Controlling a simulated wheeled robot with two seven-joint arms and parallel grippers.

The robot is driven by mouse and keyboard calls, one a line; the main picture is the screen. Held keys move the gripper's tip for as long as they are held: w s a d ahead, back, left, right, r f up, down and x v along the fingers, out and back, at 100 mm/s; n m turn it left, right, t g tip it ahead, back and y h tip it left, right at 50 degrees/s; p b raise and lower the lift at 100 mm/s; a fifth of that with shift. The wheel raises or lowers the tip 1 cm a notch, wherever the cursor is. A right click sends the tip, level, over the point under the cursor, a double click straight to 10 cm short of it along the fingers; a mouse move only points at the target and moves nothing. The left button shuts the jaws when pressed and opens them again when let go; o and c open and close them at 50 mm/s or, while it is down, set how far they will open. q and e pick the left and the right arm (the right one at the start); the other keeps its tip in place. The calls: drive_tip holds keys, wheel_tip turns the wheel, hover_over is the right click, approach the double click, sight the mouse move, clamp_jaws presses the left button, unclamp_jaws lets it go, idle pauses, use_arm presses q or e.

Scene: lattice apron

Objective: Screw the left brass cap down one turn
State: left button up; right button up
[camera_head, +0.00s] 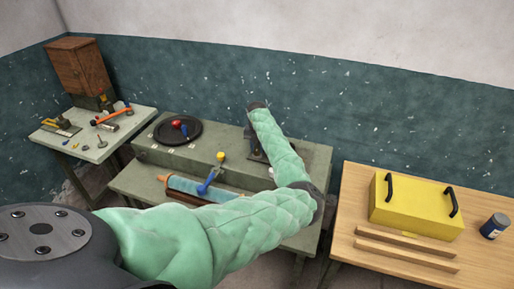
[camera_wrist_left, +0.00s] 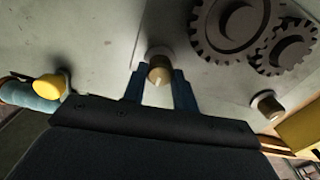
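In the left wrist view, the left brass cap (camera_wrist_left: 159,72) sits on a pale collar on the grey bench surface. My left gripper (camera_wrist_left: 160,80) has its two blue fingers on either side of this cap, close against it, and appears shut on it. A second brass cap (camera_wrist_left: 267,103) stands to the right, apart from the gripper. In the head view my green-sleeved left arm reaches over the bench (camera_head: 205,165), and its forearm hides most of the gripper and the caps. My right gripper is in neither view.
Two dark gears (camera_wrist_left: 235,25) lie beyond the caps. A dark round tray (camera_head: 178,132) holds small items on the bench. A yellow box (camera_head: 415,207) stands on the wooden table at right.

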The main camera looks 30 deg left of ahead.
use_arm(q)
drive_tip(key=shift+c, duration=1.4)
